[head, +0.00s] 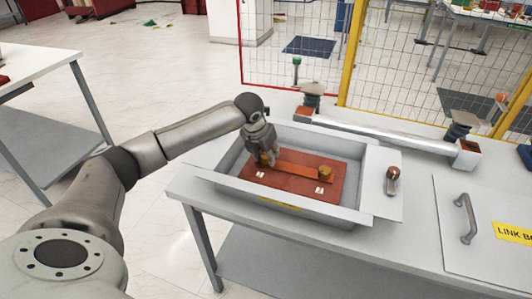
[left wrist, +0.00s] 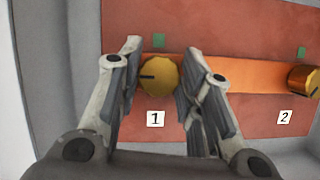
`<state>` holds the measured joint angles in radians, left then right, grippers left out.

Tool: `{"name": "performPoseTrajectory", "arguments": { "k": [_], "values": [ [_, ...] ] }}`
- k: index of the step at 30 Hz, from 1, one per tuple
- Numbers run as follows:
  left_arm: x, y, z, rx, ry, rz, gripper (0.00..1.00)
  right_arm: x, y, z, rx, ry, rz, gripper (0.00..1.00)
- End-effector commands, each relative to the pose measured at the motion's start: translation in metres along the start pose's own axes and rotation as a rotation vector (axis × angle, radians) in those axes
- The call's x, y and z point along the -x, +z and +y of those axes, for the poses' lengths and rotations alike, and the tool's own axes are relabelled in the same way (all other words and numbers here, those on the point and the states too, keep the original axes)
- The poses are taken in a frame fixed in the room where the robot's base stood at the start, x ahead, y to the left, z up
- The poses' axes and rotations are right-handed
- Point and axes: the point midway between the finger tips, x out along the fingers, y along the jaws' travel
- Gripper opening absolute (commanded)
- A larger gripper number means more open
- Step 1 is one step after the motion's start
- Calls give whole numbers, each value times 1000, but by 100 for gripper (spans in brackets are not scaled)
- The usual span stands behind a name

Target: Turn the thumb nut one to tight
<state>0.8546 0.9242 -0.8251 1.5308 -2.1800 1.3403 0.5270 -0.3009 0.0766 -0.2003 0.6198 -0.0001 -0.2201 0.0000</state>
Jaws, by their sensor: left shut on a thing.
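Thumb nut one is a round brass knob (left wrist: 158,76) above the label "1" (left wrist: 156,119). Its dark line points left, while a green mark (left wrist: 158,40) sits on the board straight above it. My left gripper (left wrist: 159,62) is shut on this nut, a finger on each side. In the head view my left gripper (head: 265,159) reaches down into the grey box and mostly hides nut one. Thumb nut two (left wrist: 303,78) stands at the other end of the copper link bar (left wrist: 240,76); it also shows in the head view (head: 325,173). My right gripper is out of view.
The grey box (head: 368,170) has raised walls around the red-brown board (head: 300,198). A metal bar with bushings (head: 390,138) lies behind, before a mesh fence.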

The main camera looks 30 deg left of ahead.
Motion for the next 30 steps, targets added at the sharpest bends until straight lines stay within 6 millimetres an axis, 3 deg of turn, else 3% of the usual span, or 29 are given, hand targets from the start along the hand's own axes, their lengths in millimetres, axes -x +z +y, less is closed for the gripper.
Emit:
{"name": "performPoseTrajectory", "arguments": {
  "k": [13,30],
  "values": [
    [-2,0,2,-119,-50,-1,10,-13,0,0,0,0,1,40],
    [-1,2,2,-596,-248,-4,10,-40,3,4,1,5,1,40]
  ]
}}
